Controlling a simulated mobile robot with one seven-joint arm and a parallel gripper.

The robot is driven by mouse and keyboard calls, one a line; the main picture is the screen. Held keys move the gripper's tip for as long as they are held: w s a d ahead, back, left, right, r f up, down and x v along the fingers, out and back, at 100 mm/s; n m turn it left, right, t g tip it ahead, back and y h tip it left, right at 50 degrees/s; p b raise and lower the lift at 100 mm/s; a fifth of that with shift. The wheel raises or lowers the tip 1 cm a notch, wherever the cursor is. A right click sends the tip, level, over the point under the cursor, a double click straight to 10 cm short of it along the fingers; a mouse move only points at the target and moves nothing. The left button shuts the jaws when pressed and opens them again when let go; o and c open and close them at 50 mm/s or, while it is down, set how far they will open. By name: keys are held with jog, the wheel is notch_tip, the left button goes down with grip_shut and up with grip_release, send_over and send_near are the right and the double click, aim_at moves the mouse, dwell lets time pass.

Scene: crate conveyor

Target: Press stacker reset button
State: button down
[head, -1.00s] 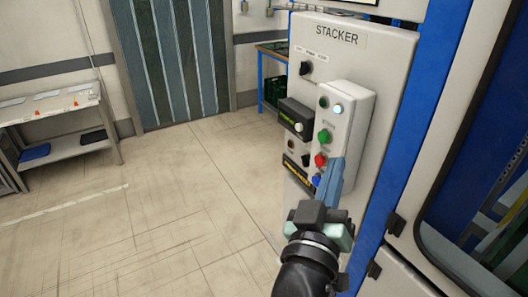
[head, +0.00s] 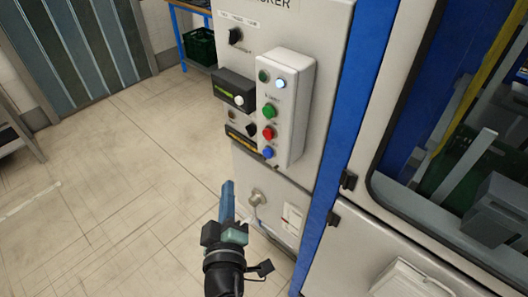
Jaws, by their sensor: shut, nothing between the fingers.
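The stacker control cabinet (head: 335,90) stands right of centre in the head view. A raised white button box (head: 297,110) on its face carries a lit white lamp (head: 281,84), a green button (head: 270,111), a red button (head: 269,132) and a blue button (head: 267,153). The button labels are too small to read. My gripper (head: 228,188) is shut and empty, with its blue fingers pointing up. In the picture it lies below and left of the blue button, apart from it.
A black rotary switch (head: 235,36) and a dark module (head: 234,90) sit left of the button box. A key-like fitting (head: 257,197) is on the lower panel. A blue post (head: 345,130) and a windowed machine door are at right. The floor (head: 110,180) at left is clear.

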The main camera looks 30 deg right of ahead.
aim_at(267, 154)
jog(key=w+d+p, duration=0.3)
jog(key=d+p, duration=0.2)
jog(key=d, duration=0.3)
jog(key=shift+d, duration=0.1)
dwell(2.0)
jog(key=shift+w+d+p, duration=0.2)
jog(key=shift+d+p, duration=0.15)
jog(key=shift+d, duration=0.05)
jog(key=shift+w+d+p, duration=0.1)
jog(key=shift+d+p, duration=0.25)
jog(key=shift+d, duration=0.1)
dwell(0.6)
dwell(0.3)
jog(key=shift+s+a+b, duration=0.3)
jog(key=shift+a+b, duration=0.4)
jog(key=shift+a, duration=0.15)
